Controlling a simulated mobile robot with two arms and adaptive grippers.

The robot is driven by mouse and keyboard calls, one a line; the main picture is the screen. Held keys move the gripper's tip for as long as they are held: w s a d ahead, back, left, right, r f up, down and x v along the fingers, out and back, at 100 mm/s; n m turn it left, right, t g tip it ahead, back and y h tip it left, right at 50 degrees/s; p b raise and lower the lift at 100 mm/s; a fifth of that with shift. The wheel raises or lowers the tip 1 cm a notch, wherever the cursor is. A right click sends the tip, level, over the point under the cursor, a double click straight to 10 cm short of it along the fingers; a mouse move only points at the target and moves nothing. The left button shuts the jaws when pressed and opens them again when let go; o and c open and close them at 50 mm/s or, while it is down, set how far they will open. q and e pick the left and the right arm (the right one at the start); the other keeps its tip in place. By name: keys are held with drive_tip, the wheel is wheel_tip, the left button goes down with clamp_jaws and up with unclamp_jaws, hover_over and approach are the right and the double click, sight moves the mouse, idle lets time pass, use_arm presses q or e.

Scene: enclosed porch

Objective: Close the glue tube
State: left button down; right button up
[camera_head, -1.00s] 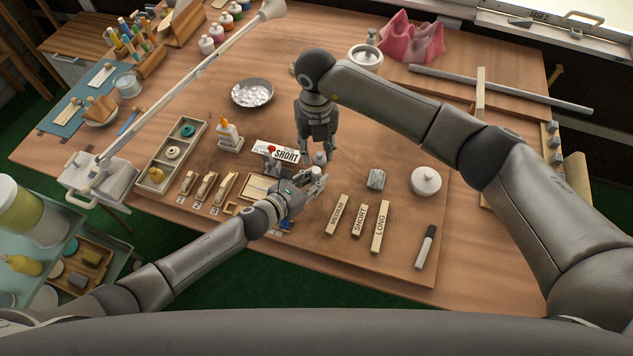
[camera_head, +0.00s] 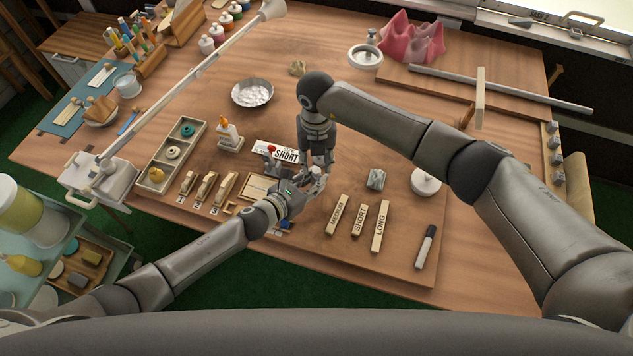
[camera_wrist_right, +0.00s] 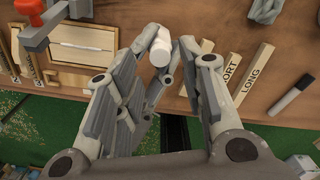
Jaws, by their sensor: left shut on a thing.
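A white cylindrical piece (camera_wrist_right: 160,46), which looks like the end of the glue tube, stands up among the fingers in the right wrist view. The rest of the tube is hidden. My left gripper (camera_head: 316,184) is shut on it, low over the front of the work board. My right gripper (camera_head: 319,165) comes from above, right over the left gripper. In the right wrist view its fingers (camera_wrist_right: 163,62) are apart, one on each side of the white end. I cannot tell whether they touch it.
A glue bottle with an orange tip (camera_head: 228,133) stands left of the grippers. Labelled wooden blocks (camera_head: 359,219), a grey block (camera_head: 376,179) and a marker (camera_head: 426,247) lie to the right.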

sight(316, 170)
drive_tip(key=shift+f, duration=1.5)
clamp_jaws()
drive_tip(key=shift+m, duration=1.7)
drive_tip(key=shift+o, duration=0.2)
unclamp_jaws()
